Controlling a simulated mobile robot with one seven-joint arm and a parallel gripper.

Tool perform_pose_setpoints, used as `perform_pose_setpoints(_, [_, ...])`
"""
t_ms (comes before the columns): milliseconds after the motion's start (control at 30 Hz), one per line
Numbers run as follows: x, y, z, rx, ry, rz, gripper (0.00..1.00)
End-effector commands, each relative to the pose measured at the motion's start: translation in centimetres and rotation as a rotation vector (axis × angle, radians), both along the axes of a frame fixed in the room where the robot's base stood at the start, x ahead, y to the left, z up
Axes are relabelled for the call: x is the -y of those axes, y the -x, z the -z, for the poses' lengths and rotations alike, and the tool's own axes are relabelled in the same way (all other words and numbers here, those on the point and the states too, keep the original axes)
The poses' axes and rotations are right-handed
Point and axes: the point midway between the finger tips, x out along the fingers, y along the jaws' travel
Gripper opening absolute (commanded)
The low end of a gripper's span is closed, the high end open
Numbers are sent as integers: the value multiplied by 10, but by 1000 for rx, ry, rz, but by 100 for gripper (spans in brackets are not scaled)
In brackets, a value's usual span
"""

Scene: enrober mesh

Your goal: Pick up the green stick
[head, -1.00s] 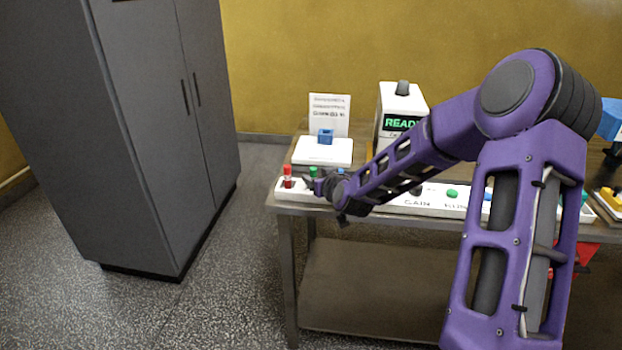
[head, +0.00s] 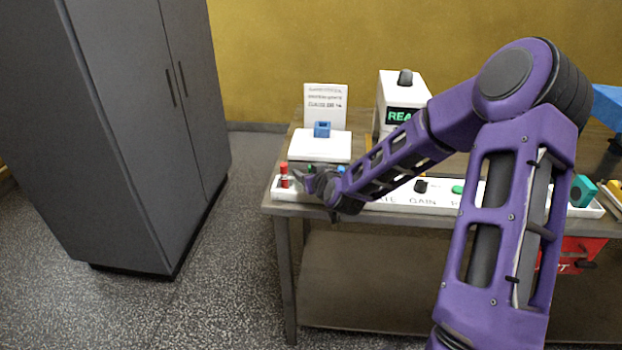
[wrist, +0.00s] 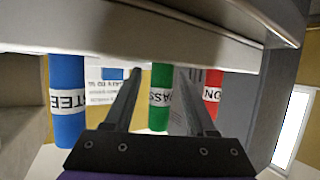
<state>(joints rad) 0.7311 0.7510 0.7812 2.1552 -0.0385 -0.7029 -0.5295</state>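The green stick (head: 311,166) stands in the white rack (head: 275,194) at the front left of the bench, mostly hidden by my gripper in the head view. In the wrist view, which is upside down, the green stick (wrist: 160,105) has a white label reading "PASS" and shows between my two fingers. My gripper (wrist: 159,72) is open, with gaps on both sides of the stick. Whether the fingertips reach past the stick is unclear. A red stick (wrist: 212,98) stands on one side and a blue stick (wrist: 67,100) on the other.
The bench also holds a white box with a blue block (head: 322,129), a sign (head: 325,105), a machine with a green display (head: 403,100) and a panel with knobs (head: 420,187). A teal part (head: 583,191) lies at right. A grey cabinet (head: 140,130) stands left; floor between is clear.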

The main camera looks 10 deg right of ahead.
Motion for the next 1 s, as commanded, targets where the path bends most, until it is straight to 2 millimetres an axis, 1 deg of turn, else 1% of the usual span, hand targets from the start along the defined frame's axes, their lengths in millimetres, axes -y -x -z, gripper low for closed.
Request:
perform_pose_setpoints(33, [0, 0, 0, 0, 0, 0, 45])
perform_pose_setpoints(167, [0, 0, 0, 0, 0, 0, 22])
perform_pose_setpoints(200, [0, 0, 0, 0, 0, 0, 15])
perform_pose_setpoints(300, [0, 0, 0, 0, 0, 0, 0])
perform_pose_setpoints(633, [0, 0, -1, 1, 1, 0, 0])
perform_pose_setpoints(733, [0, -1, -5, 2, 2, 0, 0])
perform_pose_setpoints(867, [0, -1, -21, 5, 4, -1, 0])
perform_pose_setpoints(1000, [0, -1, -49, 6, 5, 0, 0])
